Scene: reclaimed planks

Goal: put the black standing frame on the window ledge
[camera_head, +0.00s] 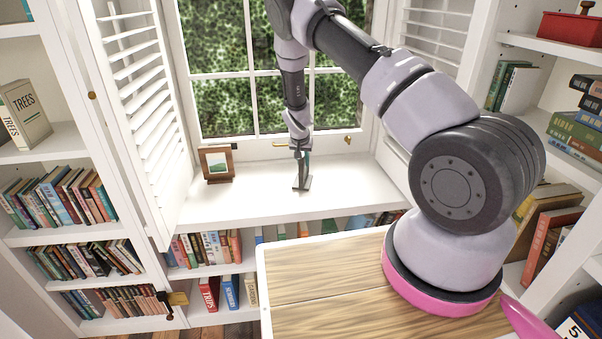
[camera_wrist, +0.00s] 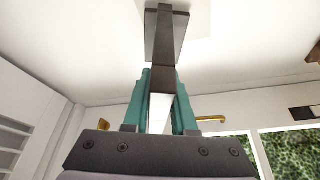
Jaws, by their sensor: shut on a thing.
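The black standing frame (camera_head: 302,183) is seen nearly edge-on at the window ledge (camera_head: 250,200). My gripper (camera_head: 303,158) points down and is shut on its upper part. In the wrist view, the teal fingers of my gripper (camera_wrist: 161,100) clasp the dark frame (camera_wrist: 165,48) from both sides. The frame looks roughly upright, with its foot against the white ledge surface (camera_wrist: 95,40) in that view. I cannot tell whether the foot touches the ledge or hovers just above it. The fingers hide part of the frame.
A brown picture frame (camera_head: 217,164) stands on the ledge to the left; the ledge between it and my gripper is clear. Open white shutters (camera_head: 140,100) flank the window. A wooden-topped table (camera_head: 325,280) is in front, with bookshelves on both sides.

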